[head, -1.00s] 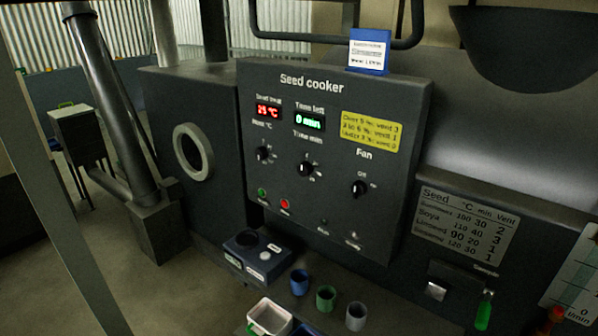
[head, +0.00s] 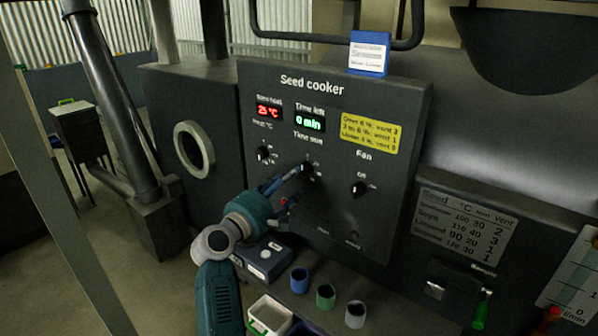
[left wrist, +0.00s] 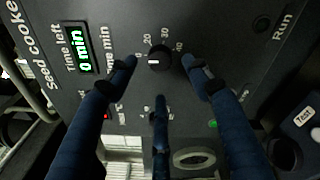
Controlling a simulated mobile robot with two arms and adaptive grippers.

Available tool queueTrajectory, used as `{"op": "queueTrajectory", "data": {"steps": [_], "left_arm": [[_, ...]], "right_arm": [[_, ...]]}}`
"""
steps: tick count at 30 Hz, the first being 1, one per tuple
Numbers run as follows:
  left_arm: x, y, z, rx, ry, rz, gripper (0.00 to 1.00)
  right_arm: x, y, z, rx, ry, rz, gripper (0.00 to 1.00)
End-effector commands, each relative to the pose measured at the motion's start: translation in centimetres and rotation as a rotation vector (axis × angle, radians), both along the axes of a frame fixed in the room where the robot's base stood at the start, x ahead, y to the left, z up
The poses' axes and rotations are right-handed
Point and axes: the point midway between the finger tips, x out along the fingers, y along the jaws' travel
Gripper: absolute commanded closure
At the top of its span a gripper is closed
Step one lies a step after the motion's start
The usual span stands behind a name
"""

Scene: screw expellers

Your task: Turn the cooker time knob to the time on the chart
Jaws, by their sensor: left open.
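The time knob (left wrist: 159,58) is small and black under "Time min", with a scale around it showing 20, 30 and 40. Its pale mark faces left in the left wrist view, toward the low end. In the head view the knob (head: 308,168) is partly covered by my left gripper (head: 287,184). In the left wrist view my left gripper (left wrist: 160,66) is open, its fingers spread around the knob with gaps visible. The seed chart (head: 465,226) lists minutes of 30, 40, 20 and 30 by row. The green display (head: 309,120) reads 0 min.
The temperature knob (head: 263,155) and fan knob (head: 358,189) flank the time knob on the panel. A blue-edged card (head: 369,54) stands on top; its seed name is too blurred to read. Several cups and a black box (head: 262,258) stand below the panel.

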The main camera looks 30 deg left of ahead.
Motion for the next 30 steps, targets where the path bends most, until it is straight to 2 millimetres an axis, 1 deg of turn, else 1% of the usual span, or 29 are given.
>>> {"op": "queueTrajectory", "data": {"steps": [1,3,6,9,14,21,23,24,26,27,28,30], "left_arm": [[1.1,0.0,0.4,-0.001,0.0,-0.002,0.5],[2.4,0.0,0.3,-0.001,0.0,-0.003,0.5],[3.8,0.1,0.2,0.0,0.001,-0.002,0.5],[4.8,0.2,0.1,0.002,0.001,-0.002,0.5],[5.6,0.1,0.0,0.004,0.002,-0.001,0.5],[5.6,0.1,0.0,0.004,0.002,-0.001,0.5],[5.6,0.1,-0.1,0.004,0.002,-0.001,0.62],[5.6,0.1,-0.1,0.004,0.002,-0.001,0.7],[5.6,0.1,-0.1,0.004,0.002,-0.001,0.82],[5.6,0.1,-0.1,0.004,0.002,-0.001,0.9],[5.6,0.2,-0.1,0.004,0.003,-0.002,0.95],[5.6,0.1,-0.1,0.004,0.003,-0.001,0.95]], "right_arm": [[0.0,0.0,0.6,0.0,0.0,0.0,0.6],[0.0,0.0,0.9,0.0,0.0,0.0,0.6],[0.0,0.0,1.2,0.0,0.0,0.0,0.6],[0.0,0.0,1.4,0.0,0.0,0.0,0.6],[0.0,0.0,1.4,0.0,0.0,0.0,0.6],[0.0,0.0,1.4,0.0,-0.001,0.0,0.6],[0.0,0.1,1.4,0.0,-0.001,0.0,0.6],[0.0,0.1,1.4,0.001,-0.001,0.0,0.6],[0.0,0.1,1.4,0.001,-0.001,0.0,0.6],[0.0,0.1,1.4,0.001,-0.001,0.0,0.6],[0.0,0.1,1.4,0.001,-0.001,0.0,0.6],[0.0,0.1,1.4,0.002,-0.001,0.0,0.6]]}}
